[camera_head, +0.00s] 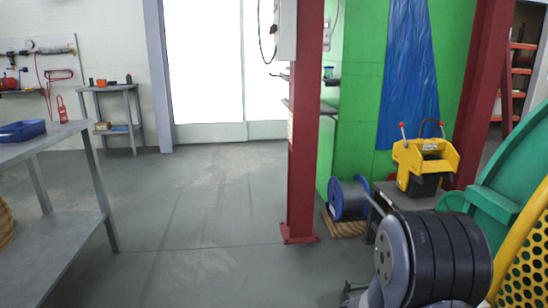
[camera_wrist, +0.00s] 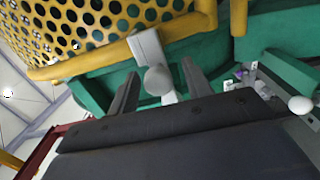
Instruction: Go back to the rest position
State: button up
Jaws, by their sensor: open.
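My gripper (camera_wrist: 160,78) shows in the wrist view as two dark fingers standing apart. It is open. A light grey bar with a rounded knob (camera_wrist: 157,80) shows in the gap between the fingers. I cannot tell whether they touch it. Behind it are a green machine body (camera_wrist: 95,85) and a yellow perforated guard (camera_wrist: 85,28). In the head view I cannot make out the gripper fingers. The green body (camera_head: 505,200) and yellow guard (camera_head: 525,265) stand at the right edge there.
A red column (camera_head: 303,140) stands mid-view. Right of it are a blue spool (camera_head: 349,198) and a yellow-black device (camera_head: 425,160) on a stand. A grey table (camera_head: 50,150) with a blue tray (camera_head: 22,130) is at left. The floor (camera_head: 195,215) between table and column is clear.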

jog(key=shift+d, duration=0.15)
dwell(0.3)
jog(key=a+p, duration=0.2)
jog(key=a, duration=0.9)
jog(key=d+b, duration=0.2)
jog(key=d, duration=0.9)
jog(key=shift+f, duration=0.1)
jog(key=shift+r+p, duration=0.45)
jog(key=shift+p, duration=0.2)
jog(key=shift+r+n+p, duration=0.3)
jog(key=shift+n+p, duration=0.4)
jog(key=shift+p, duration=0.8)
jog(key=shift+f, duration=0.1)
